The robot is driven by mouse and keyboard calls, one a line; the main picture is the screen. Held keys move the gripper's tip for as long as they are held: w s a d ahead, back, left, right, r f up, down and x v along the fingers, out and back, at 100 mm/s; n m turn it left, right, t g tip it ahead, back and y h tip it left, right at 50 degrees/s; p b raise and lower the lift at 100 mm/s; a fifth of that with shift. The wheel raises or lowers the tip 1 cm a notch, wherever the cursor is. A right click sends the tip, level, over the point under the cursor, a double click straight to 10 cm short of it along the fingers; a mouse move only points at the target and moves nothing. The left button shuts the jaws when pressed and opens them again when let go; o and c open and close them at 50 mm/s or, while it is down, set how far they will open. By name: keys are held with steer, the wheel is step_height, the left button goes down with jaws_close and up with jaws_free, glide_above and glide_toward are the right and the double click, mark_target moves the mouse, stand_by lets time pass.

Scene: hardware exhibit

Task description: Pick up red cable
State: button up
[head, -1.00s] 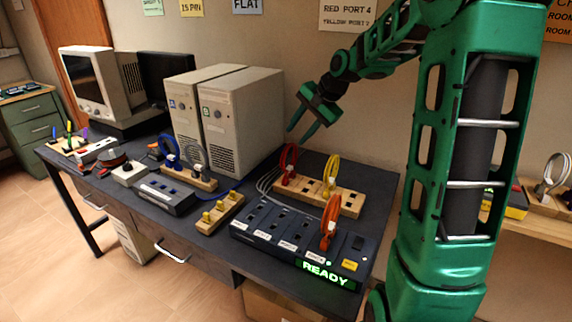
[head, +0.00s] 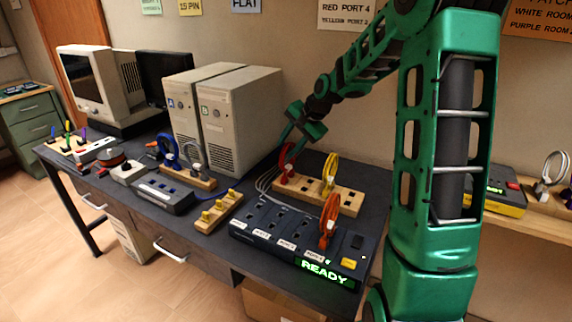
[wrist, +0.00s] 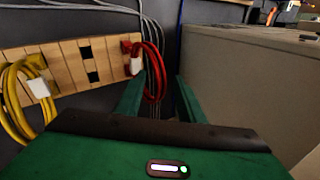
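The red cable (head: 287,160) is a coiled loop with a white label, standing at the left end of a wooden block (head: 313,192) on the dark table. In the wrist view the red cable (wrist: 152,72) hangs just beyond the fingertips, in line with the gap between them. My gripper (head: 291,143) is right above and beside the cable in the head view. Its two green fingers (wrist: 158,97) are spread apart in the wrist view. I cannot tell whether the cable's edge is between the fingertips.
A yellow cable (head: 329,172) stands on the same block. An orange cable (head: 329,220) is plugged into the dark port box (head: 282,236) in front. Beige computer towers (head: 240,122) stand close to the left of the gripper. Grey cables (head: 268,182) run beside the block.

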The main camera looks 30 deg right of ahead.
jaws_close()
